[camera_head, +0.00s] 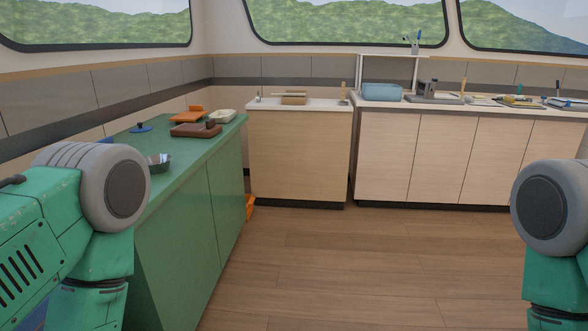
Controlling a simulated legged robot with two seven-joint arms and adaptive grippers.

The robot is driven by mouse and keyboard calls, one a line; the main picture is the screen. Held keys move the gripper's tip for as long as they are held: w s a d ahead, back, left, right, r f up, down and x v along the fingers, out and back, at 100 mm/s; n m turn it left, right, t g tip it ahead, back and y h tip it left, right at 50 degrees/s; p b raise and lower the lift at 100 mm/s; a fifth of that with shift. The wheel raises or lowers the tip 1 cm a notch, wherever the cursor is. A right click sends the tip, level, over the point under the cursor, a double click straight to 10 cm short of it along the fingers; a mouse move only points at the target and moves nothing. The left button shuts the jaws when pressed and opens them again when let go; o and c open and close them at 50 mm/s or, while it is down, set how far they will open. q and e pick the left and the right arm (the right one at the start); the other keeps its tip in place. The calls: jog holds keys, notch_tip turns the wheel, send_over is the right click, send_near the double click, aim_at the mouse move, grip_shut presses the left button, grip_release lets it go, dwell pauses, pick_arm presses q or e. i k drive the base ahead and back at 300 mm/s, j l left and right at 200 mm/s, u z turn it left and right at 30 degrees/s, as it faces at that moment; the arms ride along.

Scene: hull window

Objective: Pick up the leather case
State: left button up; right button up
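A brown leather case (195,130) lies flat on the green counter (205,160) at the left, towards its far end. A small dark item sits at its upper right, on or just behind it; I cannot tell which. My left arm shows at the left edge and my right arm at the right edge, both well nearer than the case. Neither gripper is in view.
An orange item (187,116) and a white dish (222,116) lie beyond the case. A metal bowl (159,162) and a blue item (141,128) are nearer on the counter. Wooden cabinets (299,155) stand at the back. The wooden floor (370,265) is clear.

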aim_at(209, 130)
jog(key=i+l, duration=0.1)
jog(key=i, duration=1.9)
jog(key=j+u, duration=0.05)
jog(key=j, duration=0.05)
